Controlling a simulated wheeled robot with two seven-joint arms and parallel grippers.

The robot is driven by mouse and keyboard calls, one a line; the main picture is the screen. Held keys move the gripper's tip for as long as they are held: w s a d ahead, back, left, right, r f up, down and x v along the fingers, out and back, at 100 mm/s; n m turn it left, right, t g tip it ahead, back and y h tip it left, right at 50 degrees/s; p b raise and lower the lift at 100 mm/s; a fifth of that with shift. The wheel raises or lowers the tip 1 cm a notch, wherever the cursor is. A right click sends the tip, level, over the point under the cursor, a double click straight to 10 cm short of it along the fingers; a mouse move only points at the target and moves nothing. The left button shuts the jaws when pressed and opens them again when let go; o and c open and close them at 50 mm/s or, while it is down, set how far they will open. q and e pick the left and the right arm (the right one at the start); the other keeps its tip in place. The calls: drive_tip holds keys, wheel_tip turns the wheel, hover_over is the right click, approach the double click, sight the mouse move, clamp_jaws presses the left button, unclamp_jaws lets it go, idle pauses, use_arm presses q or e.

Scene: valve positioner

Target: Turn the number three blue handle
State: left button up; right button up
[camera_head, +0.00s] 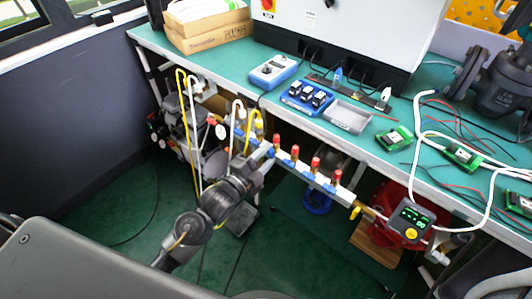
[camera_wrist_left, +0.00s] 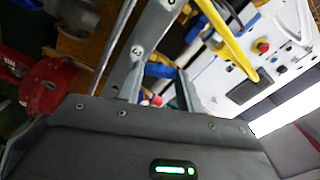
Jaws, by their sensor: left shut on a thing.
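A pale manifold bar (camera_head: 322,183) runs below the bench edge. It carries several red-capped valves (camera_head: 295,152) with small blue handles (camera_head: 309,177) on its near side. My left gripper (camera_head: 266,160) reaches up to the left part of this row. In the left wrist view, my grey fingers (camera_wrist_left: 165,72) are on either side of a blue handle (camera_wrist_left: 157,70), and the gripper is shut on it. The fingers hide part of the handle. I cannot read which number the held handle has. My right gripper is in neither view.
Yellow hoses (camera_head: 184,95) and white hoses rise left of the manifold. A digital gauge (camera_head: 411,219) and a red round device (camera_head: 392,212) are at its right end. The green bench (camera_head: 225,62) above holds blue trays, circuit boards and cables.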

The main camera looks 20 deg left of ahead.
use_arm(q)
drive_tip(key=m+p, duration=0.1)
drive_tip(key=m, duration=0.2)
drive_tip(key=shift+f+m+p, duration=0.1)
drive_tip(key=shift+m+p, duration=0.55)
drive_tip(key=shift+m, duration=0.15)
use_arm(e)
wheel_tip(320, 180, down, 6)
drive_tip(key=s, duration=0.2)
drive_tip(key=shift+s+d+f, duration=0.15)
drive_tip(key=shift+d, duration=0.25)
use_arm(q)
drive_tip(key=o, duration=1)
drive_tip(key=shift+v, duration=5.4)
